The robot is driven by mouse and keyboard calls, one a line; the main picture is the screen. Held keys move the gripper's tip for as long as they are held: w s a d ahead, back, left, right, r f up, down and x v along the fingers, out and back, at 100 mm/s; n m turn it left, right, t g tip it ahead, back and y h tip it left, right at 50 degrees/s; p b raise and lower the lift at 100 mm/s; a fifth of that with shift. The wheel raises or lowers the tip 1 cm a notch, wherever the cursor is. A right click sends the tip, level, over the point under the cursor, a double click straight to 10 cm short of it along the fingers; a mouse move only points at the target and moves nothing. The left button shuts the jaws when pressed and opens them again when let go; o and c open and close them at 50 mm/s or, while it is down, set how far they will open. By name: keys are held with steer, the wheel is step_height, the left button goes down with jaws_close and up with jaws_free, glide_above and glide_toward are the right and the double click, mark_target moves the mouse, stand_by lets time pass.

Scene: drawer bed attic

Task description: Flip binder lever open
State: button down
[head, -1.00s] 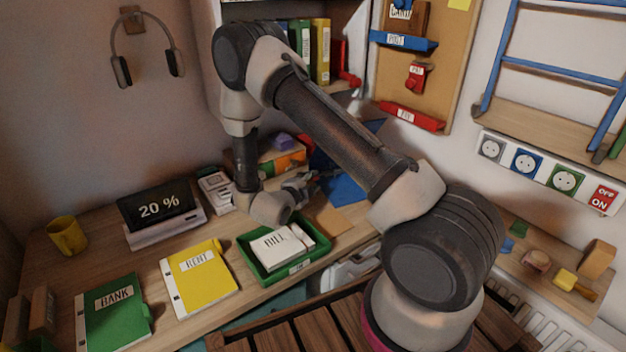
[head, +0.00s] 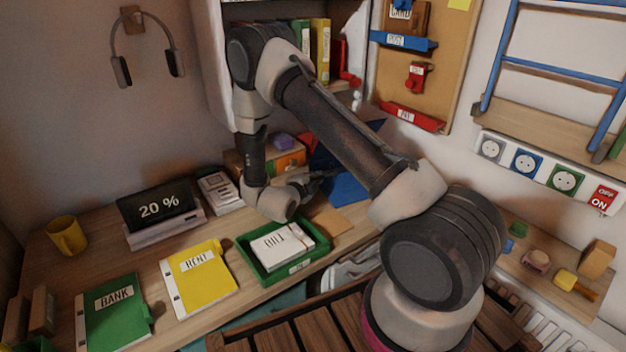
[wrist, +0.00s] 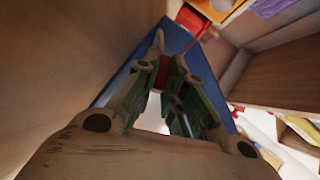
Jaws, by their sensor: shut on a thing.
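The blue binder (head: 348,188) lies open at the back of the desk, partly hidden behind my arm. Its blue surface also fills the middle of the wrist view (wrist: 182,38). My gripper (wrist: 166,58) is over the binder, its fingers drawn close together at the tips. A small red piece (wrist: 163,74), which looks like the binder lever, shows between the fingers. My gripper appears shut on it. In the head view the gripper (head: 322,176) is small and dark against the binder, and the lever cannot be made out there.
A green tray (head: 327,248) with white papers stands in front of my wrist. A small drawer box (head: 291,160) is just behind it.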

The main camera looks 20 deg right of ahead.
steer(key=shift+w+r+n+g+y, duration=0.4)
steer(key=shift+r+n+g+y, duration=0.1)
steer(key=shift+r+n+g, duration=0.15)
steer(key=shift+f, duration=0.1)
steer(key=c, duration=1.5)
jaws_free()
steer(key=shift+a, duration=0.1)
steer(key=v, duration=1.2)
steer(key=shift+w, duration=0.1)
